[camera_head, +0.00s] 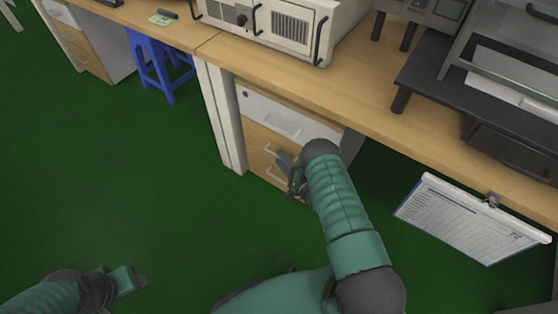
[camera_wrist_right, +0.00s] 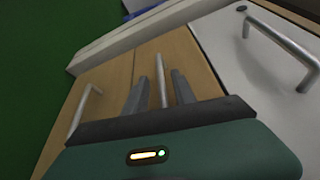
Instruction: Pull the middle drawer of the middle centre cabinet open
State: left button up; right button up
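The cabinet (camera_head: 262,135) stands under the wooden desk, with a white top drawer (camera_head: 280,118) and wood-coloured drawers below. In the right wrist view, the middle drawer's front (camera_wrist_right: 165,55) is wood-coloured and looks closed. Its silver bar handle (camera_wrist_right: 162,72) lies between the two dark fingers of my right gripper (camera_wrist_right: 160,95). The fingers are apart, with a gap on each side of the handle. In the head view, my right gripper (camera_head: 286,162) is at the drawer fronts, partly hidden by my arm. My left gripper (camera_head: 125,281) is low at the left, away from the cabinet.
The top drawer's handle (camera_wrist_right: 285,45) is right of the gripper in the wrist view, and the lower drawer's handle (camera_wrist_right: 85,110) is left. A clipboard (camera_head: 470,220) hangs from the desk's edge. A blue stool (camera_head: 157,65) stands farther back. Green floor (camera_head: 130,180) is clear.

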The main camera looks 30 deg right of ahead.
jog(key=shift+w+f, duration=0.1)
jog(key=shift+w, duration=0.95)
grip_shut()
jog(key=shift+s+f, duration=0.1)
dwell(0.5)
